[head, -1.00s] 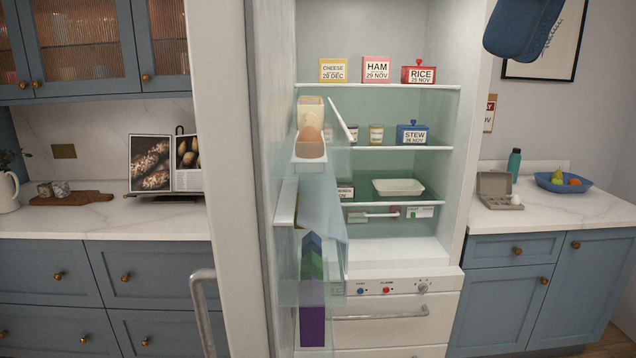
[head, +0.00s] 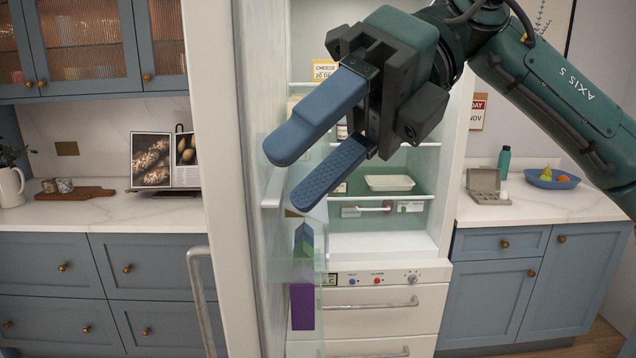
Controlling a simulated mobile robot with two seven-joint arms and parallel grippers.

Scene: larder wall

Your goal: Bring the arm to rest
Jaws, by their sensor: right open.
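My right gripper (head: 304,173) reaches in from the upper right in the head view. Its two blue fingers are apart with nothing between them, and they point to the lower left. It shows in front of the open fridge (head: 375,245) and its door shelves (head: 272,190). The gripper and arm hide most of the upper fridge shelves, including most of a box labelled cheese (head: 325,70). My left gripper is not in view.
The fridge door stands open at the left, with a purple and green carton (head: 303,305) low in it. A white tray (head: 389,183) sits on a fridge shelf. On the right counter are an egg box (head: 487,188) and a blue fruit bowl (head: 551,181).

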